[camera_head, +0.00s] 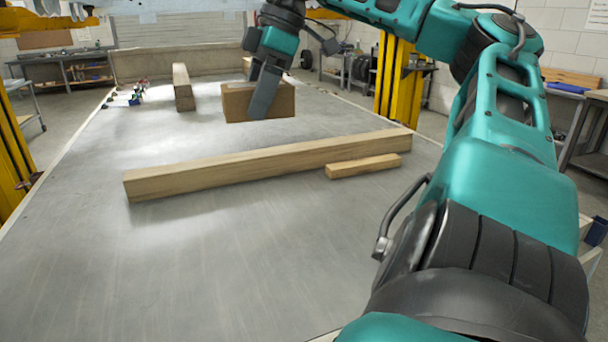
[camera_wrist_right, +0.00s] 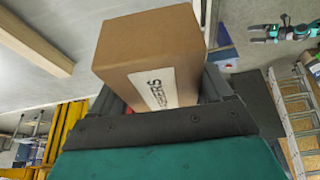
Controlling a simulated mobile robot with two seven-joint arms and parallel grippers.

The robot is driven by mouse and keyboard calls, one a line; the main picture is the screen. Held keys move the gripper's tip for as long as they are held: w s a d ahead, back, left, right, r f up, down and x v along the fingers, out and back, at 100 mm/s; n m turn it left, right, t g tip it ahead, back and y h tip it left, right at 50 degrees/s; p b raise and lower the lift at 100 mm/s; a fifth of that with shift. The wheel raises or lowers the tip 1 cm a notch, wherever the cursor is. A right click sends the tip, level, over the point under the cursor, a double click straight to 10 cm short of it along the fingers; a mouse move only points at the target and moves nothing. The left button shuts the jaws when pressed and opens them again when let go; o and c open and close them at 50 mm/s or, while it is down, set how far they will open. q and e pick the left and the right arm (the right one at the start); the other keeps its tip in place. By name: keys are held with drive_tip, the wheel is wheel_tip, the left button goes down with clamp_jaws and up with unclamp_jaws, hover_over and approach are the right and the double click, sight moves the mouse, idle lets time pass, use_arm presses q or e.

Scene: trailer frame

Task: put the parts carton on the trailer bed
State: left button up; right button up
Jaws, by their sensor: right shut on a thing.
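The parts carton (camera_head: 238,100) is a brown cardboard box. In the right wrist view the carton (camera_wrist_right: 150,52) shows a white label with dark print. My right gripper (camera_head: 262,102) is shut on it. The trailer bed (camera_head: 240,265) is a wide grey metal surface filling the middle of the head view. The carton is over the far part of the bed, beyond the long beam; I cannot tell whether its underside touches the bed. My left gripper is not in view.
A long wooden beam (camera_head: 250,168) lies across the bed, with a short wooden block (camera_head: 362,167) at its right end. Another beam (camera_head: 183,88) lies at the far left, near small colourful items (camera_head: 135,96). Yellow posts (camera_head: 398,85) stand beside the bed. The near bed is bare.

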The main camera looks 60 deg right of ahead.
wheel_tip(320, 180, down, 9)
drive_tip(key=w+b, duration=0.2)
drive_tip(key=n+b, duration=0.1)
drive_tip(key=b, duration=0.3)
hover_over(213, 315)
drive_tip(key=d, duration=0.1)
wheel_tip(213, 315, down, 17)
drive_tip(key=f+b, duration=0.1)
drive_tip(key=f, duration=0.5)
drive_tip(key=f+b, duration=0.2)
drive_tip(key=f, duration=0.5)
drive_tip(key=f+b, duration=0.1)
drive_tip(key=f, duration=0.6)
drive_tip(key=shift+s+b, duration=0.35)
drive_tip(key=shift+b, duration=0.05)
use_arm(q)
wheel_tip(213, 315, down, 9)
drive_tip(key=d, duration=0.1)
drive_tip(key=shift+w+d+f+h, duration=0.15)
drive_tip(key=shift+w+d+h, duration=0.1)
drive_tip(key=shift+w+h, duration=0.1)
use_arm(e)
drive_tip(key=o, duration=1.2)
drive_tip(key=shift+f, duration=0.2)
